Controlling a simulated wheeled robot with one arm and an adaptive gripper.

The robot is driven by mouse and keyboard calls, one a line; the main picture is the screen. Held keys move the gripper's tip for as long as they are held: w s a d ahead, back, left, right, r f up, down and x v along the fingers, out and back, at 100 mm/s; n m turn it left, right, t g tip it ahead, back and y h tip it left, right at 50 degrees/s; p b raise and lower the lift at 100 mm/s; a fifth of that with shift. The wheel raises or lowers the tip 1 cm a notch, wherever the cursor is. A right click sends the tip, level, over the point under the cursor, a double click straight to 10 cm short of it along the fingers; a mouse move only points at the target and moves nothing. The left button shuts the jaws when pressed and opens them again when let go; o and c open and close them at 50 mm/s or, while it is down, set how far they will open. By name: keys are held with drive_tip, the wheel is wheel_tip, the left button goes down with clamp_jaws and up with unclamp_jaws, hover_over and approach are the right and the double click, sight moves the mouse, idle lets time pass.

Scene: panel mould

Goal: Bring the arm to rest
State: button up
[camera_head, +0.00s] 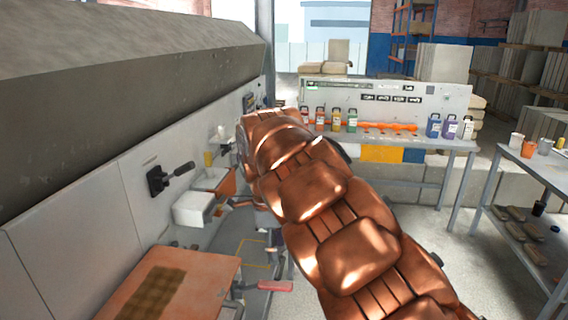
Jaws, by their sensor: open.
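My copper-coloured arm (345,235) rises from the lower right to a bend near the middle of the picture, then folds down behind itself. What looks like part of my gripper (266,225) shows in the gap to the left of the arm, near the wall fittings. My arm hides most of it, and its fingertips are not clear. I see nothing held in it. I cannot tell whether it touches anything there.
At left are a wall panel with a black-handled lever (170,178), a white bin (193,209) and an orange-brown table (190,283). Behind is a bench (440,143) with several coloured bottles. A grey shelf table (530,185) stands at right. The floor between is clear.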

drive_tip(key=s+d+r+n, duration=0.25)
drive_tip(key=s+d, duration=0.35)
drive_tip(key=d, duration=0.3)
drive_tip(key=s+d+r+n, duration=0.1)
drive_tip(key=s+d+n, duration=0.2)
drive_tip(key=s+d, duration=0.4)
drive_tip(key=s+d+f+n, duration=0.1)
drive_tip(key=s+f+n, duration=0.2)
drive_tip(key=s, duration=0.4)
drive_tip(key=s+d+f+n+g, duration=0.1)
drive_tip(key=s+d+f+n, duration=0.1)
drive_tip(key=s+n, duration=0.4)
drive_tip(key=s+d+f+n+y, duration=0.1)
drive_tip(key=s+f+n, duration=0.3)
drive_tip(key=s, duration=0.5)
drive_tip(key=shift+d+n+g, duration=0.35)
drive_tip(key=shift+d+g, duration=0.05)
drive_tip(key=shift+d, duration=0.3)
drive_tip(key=shift+c, duration=0.7)
drive_tip(key=shift+s, duration=0.1)
